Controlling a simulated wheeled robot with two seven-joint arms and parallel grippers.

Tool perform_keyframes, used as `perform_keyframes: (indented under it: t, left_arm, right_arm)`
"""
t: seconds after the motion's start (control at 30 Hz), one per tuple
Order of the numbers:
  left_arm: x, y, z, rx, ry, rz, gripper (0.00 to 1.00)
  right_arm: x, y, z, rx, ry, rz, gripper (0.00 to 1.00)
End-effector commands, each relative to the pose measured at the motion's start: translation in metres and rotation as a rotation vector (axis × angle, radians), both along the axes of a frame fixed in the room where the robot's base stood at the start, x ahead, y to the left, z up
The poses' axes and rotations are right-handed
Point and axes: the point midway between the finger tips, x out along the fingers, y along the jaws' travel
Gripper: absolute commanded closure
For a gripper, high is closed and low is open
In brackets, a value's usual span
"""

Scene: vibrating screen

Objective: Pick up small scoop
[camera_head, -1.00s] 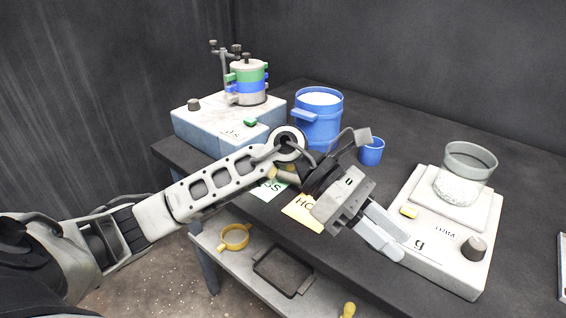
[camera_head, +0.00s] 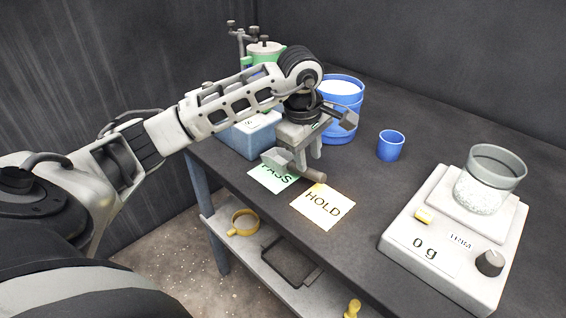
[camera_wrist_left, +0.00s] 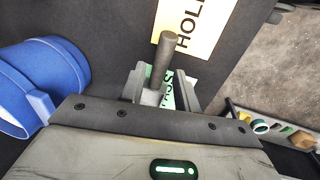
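The small scoop (camera_head: 313,175) lies on the dark table by the PASS and HOLD cards, with a grey bowl and a brownish handle. My left gripper (camera_head: 307,160) points down right over it. In the left wrist view the scoop's handle (camera_wrist_left: 162,62) shows between the two fingers (camera_wrist_left: 160,88), with gaps at the sides, so the gripper looks open around it. Part of the scoop's bowl is hidden by the gripper there. My right gripper is not in view.
A blue bucket (camera_head: 341,92) of white material stands just behind my gripper. A blue cup (camera_head: 390,146) stands to the right. The HOLD card (camera_head: 323,208) lies in front. A lower shelf (camera_head: 235,262) holds a yellow ring.

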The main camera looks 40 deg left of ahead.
Motion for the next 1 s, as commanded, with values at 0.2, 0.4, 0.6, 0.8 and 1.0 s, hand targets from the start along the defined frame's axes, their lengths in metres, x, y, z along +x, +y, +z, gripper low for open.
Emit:
perform_keyframes:
  t: [0.2,0.4,0.6,0.8,1.0]
  left_arm:
    - [0.002,0.001,-0.015,-0.001,0.002,0.001,0.69]
    - [0.004,0.005,-0.045,-0.002,0.005,0.001,0.69]
    - [0.008,0.005,-0.060,-0.002,-0.001,0.000,0.69]
    - [0.008,0.005,-0.060,-0.001,-0.001,-0.001,0.69]
    - [0.009,0.005,-0.060,-0.001,-0.002,0.000,1.00]
  right_arm:
    - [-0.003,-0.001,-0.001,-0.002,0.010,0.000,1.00]
    - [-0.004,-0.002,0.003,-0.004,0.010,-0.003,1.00]
    - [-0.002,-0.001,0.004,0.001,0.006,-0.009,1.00]
    - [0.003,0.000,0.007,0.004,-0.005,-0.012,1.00]
    - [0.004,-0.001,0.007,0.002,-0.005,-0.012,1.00]
